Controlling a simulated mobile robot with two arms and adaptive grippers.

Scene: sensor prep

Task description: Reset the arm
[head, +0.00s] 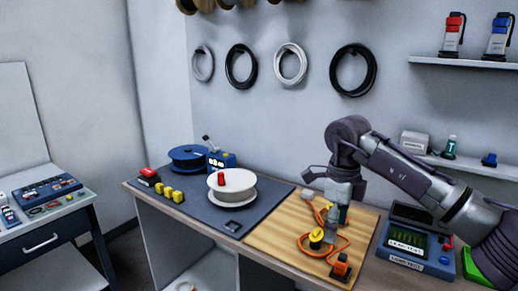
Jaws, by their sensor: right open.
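My right arm comes in from the right and bends down over the wooden board (270,229) on the bench. My right gripper (328,226) points down above the board and is open. An orange cable (349,243) lies looped on the board below and around it. A yellow-topped part (316,238) sits very close to the fingertips; I cannot tell whether they touch. An orange connector block (341,268) stands near the board's front edge. The gripper hides part of the cable. My left gripper does not show.
A white spool (232,196) with a red piece on top stands on the grey mat (206,214). A blue spool (187,157) and blue device (221,161) are behind. A leak tester (408,247) stands right of the board. A side table (40,240) is left.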

